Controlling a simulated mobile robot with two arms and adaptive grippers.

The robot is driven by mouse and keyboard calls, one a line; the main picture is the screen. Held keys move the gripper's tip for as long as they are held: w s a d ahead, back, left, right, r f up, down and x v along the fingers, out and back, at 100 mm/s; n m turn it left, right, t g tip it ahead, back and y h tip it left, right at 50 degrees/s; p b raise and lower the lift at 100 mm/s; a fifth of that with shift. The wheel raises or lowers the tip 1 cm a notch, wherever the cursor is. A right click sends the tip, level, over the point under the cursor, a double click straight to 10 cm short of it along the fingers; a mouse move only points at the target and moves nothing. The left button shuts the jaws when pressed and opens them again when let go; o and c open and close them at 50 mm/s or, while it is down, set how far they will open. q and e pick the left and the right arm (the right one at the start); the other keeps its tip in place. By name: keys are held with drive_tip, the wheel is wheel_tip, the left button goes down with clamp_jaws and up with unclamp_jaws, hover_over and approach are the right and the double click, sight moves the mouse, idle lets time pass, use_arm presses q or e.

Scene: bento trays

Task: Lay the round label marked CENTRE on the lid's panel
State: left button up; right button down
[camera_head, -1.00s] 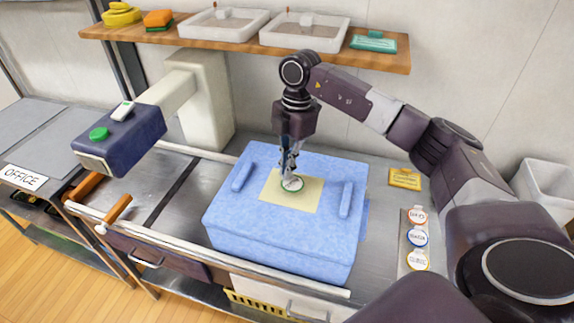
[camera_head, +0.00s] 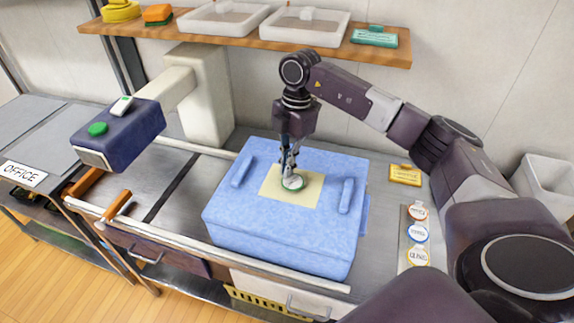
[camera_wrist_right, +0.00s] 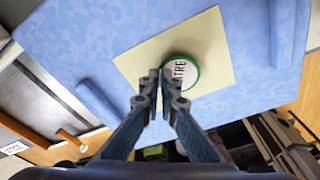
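The round CENTRE label (camera_head: 293,183) is white with a green rim. In the right wrist view the label (camera_wrist_right: 184,73) shows the letters "TRE", the rest hidden by my fingers. My right gripper (camera_head: 290,172) points down over the lid, its fingertips (camera_wrist_right: 161,76) close together on the label's edge. The label is over the pale yellow panel (camera_head: 308,196) of the blue lid (camera_head: 230,210); the panel (camera_wrist_right: 216,50) also shows in the wrist view. I cannot tell whether the label touches the panel. My left gripper is not in view.
Two raised blue bars (camera_head: 345,197) flank the panel. A strip of round labels (camera_head: 416,234) and a yellow card (camera_head: 405,175) lie to the right. A dark blue headed device (camera_head: 120,130) stands left. A shelf (camera_head: 220,46) with trays runs along the wall.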

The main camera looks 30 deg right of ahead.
drive_tip(key=shift+f, duration=0.15)
drive_tip(key=c, duration=2.7)
unclamp_jaws()
drive_tip(key=o, duration=0.6)
drive_tip(key=shift+o, duration=0.4)
drive_tip(key=o, duration=0.4)
wheel_tip(320, 180, up, 8)
drive_tip(key=p, duration=0.6)
